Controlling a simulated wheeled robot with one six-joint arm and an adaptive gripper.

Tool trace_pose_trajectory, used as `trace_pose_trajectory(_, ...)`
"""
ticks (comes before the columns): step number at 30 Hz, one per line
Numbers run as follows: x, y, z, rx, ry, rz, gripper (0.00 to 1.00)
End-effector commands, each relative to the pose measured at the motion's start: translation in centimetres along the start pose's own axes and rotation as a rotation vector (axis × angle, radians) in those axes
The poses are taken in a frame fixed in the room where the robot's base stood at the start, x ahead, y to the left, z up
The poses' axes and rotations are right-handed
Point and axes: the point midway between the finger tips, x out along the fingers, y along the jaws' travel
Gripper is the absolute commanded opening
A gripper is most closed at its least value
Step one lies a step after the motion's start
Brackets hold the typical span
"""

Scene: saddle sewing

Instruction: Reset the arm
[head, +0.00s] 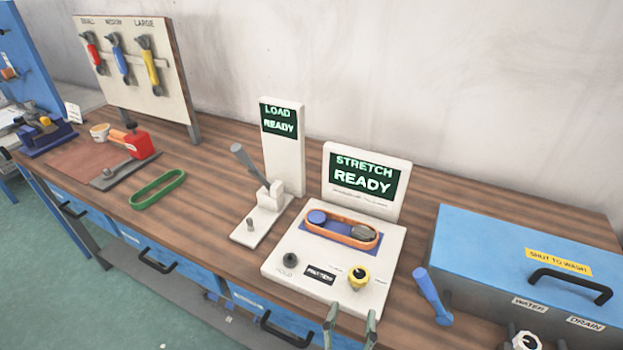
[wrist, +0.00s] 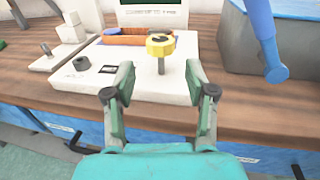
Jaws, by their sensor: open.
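My gripper (head: 351,329) shows at the bottom of the head view, at the front edge of the white stretch machine (head: 283,268). In the wrist view my gripper (wrist: 160,92) has its two fingers wide apart with nothing between them. The machine's yellow knob (wrist: 161,44) stands just beyond the fingertips, apart from them. It also shows in the head view (head: 358,276). An orange belt (head: 341,233) lies looped around two round posts on the machine. The screen (head: 363,177) reads "STRETCH READY".
A white lever press (head: 262,222) stands left of the machine by a "LOAD READY" display (head: 280,122). A green belt (head: 158,188) lies on the bench. A blue wash box (head: 485,256) with a blue lever (head: 432,297) is at right. A tool board (head: 130,70) stands back left.

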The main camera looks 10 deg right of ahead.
Motion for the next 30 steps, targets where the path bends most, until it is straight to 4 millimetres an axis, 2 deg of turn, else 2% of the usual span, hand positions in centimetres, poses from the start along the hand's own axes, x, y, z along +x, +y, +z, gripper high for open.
trace_pose_trajectory(4,0.0,-0.9,0.2,-0.043,-0.024,-0.011,0.56)
trace_pose_trajectory(8,-0.2,-4.0,1.1,-0.223,-0.116,-0.050,0.56)
trace_pose_trajectory(12,-1.6,-8.1,2.7,-0.569,-0.259,-0.107,0.56)
trace_pose_trajectory(15,-3.1,-10.0,3.5,-0.846,-0.347,-0.136,0.56)
trace_pose_trajectory(19,-5.5,-11.5,3.8,-1.217,-0.436,-0.153,0.56)
trace_pose_trajectory(25,-9.6,-12.5,2.1,-1.808,-0.528,-0.118,0.56)
trace_pose_trajectory(30,-13.3,-13.3,-1.2,-2.309,-0.578,-0.006,0.56)
